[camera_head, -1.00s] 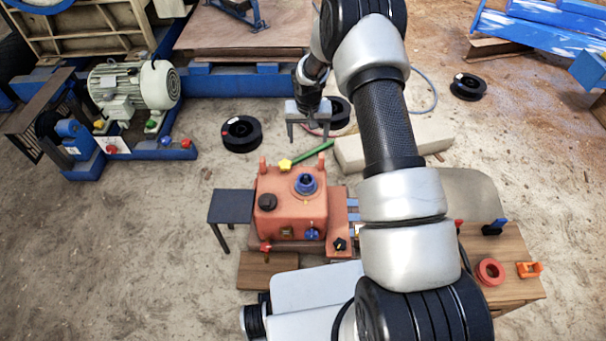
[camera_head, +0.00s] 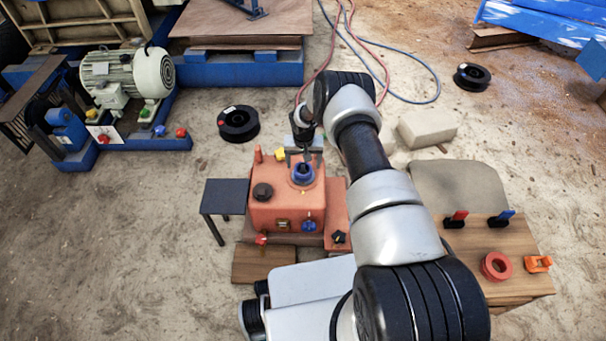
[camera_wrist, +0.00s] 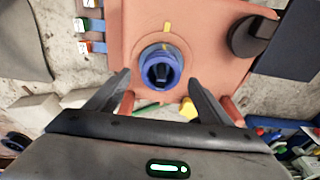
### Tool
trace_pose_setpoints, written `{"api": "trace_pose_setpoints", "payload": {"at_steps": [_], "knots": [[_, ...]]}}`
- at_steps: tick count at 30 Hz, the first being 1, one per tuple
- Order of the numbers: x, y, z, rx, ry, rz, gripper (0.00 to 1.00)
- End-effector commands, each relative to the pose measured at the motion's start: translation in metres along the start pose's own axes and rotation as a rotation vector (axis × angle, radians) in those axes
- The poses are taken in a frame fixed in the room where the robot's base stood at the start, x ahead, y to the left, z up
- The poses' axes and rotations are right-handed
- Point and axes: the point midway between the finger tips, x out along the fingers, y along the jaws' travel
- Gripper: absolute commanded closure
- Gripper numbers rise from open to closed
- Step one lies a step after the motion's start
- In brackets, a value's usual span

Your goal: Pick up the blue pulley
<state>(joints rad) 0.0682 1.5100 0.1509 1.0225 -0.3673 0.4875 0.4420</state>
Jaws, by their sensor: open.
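The blue pulley (camera_head: 303,174) sits upright on top of the orange box (camera_head: 268,208), towards its back right. In the wrist view the blue pulley (camera_wrist: 161,66) shows as a ring with a dark centre, in the middle of the upper half. My gripper (camera_head: 304,158) is above and just behind the pulley in the head view. In the wrist view my gripper (camera_wrist: 159,78) is open and empty, with one fingertip to each side of the pulley. The fingers look apart from it; the height gap is hard to tell.
A black knob (camera_head: 263,192) and a yellow knob (camera_head: 280,154) stand on the box near the pulley. A small dark table (camera_head: 225,196) is left of the box. A wooden bench (camera_head: 515,265) with a red ring (camera_head: 496,266) is at the right. Open ground lies to the left.

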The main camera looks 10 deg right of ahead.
Motion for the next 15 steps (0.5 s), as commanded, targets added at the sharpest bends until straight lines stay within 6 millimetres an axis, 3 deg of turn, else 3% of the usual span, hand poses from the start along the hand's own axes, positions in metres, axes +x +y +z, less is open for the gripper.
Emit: {"api": "trace_pose_setpoints", "payload": {"at_steps": [4,12,15], "knots": [[0.011,0.0,0.0,0.0,0.001,0.0,0.26],[0.05,-0.002,-0.002,0.0,0.0,0.0,0.26],[0.055,-0.002,-0.002,0.0,0.001,0.0,0.26]]}}
